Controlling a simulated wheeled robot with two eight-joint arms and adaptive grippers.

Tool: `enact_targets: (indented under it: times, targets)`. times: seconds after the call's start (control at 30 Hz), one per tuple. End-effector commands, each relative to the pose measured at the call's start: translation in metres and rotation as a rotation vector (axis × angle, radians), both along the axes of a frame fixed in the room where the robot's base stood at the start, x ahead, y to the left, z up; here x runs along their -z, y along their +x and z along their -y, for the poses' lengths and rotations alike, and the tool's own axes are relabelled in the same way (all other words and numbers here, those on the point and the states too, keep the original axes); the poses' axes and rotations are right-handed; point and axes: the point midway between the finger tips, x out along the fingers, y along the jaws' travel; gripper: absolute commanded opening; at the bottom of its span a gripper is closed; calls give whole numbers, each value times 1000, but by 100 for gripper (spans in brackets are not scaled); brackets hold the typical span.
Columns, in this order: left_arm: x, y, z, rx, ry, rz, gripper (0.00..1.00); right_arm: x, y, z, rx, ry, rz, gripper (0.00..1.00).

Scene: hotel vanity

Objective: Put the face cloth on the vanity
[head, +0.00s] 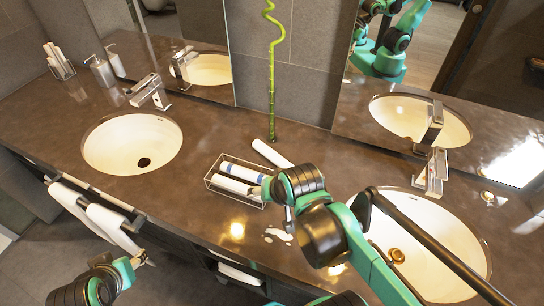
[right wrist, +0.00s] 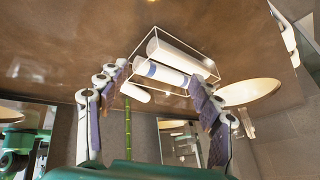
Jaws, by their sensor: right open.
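Rolled white cloths lie in a wire basket (head: 209,184) on the dark vanity top (head: 190,215). One roll in it is plain white (head: 232,186) and one has a blue band (head: 243,171). Another white roll (head: 271,153) lies on the counter just behind the basket. I cannot tell which roll is the face cloth. My right gripper (head: 276,196) is at the basket's right end. In the right wrist view, its open fingers (right wrist: 160,76) are spread with the basket and rolls between and beyond them, holding nothing. My left gripper (head: 143,260) is low at the front left, its jaws too small to read.
Sink basins lie at left (head: 131,143) and right (head: 425,240), each with a faucet. A soap dispenser (head: 101,71) and a holder of white rolls (head: 59,61) stand far left. White towels (head: 112,224) hang at the front. A green stalk (head: 271,80) rises behind.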

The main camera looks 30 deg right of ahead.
Motion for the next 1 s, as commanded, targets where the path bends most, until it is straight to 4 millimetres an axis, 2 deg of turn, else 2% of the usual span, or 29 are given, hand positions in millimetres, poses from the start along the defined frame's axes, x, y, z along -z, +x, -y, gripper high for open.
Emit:
enact_targets:
  times: [0.03, 0.17, 0.37, 0.5, 0.7, 0.83, 1.0]
  targets:
    - [-7, 0, 0, 0, 0, 0, 49, -6, 7, 6, 81, 50, -15, 65]
    - [-17, 0, 0, 0, 0, 0, 49, -11, 24, 22, 340, 212, -64, 65]
    - [-42, 0, 0, 0, 0, 0, 49, -13, 60, 64, 925, 553, -172, 65]
    - [-61, 0, 0, 0, 0, 0, 49, -2, 83, 104, 1404, 806, -262, 65]
    - [-79, 0, 0, 0, 0, 0, 49, 22, 99, 150, 1942, 1059, -373, 65]
    - [-83, 0, 0, 0, 0, 0, 49, 33, 101, 165, 2122, 1134, -415, 65]
    - [-79, 0, 0, 0, 0, 0, 49, 49, 105, 166, 2185, 1157, -432, 65]
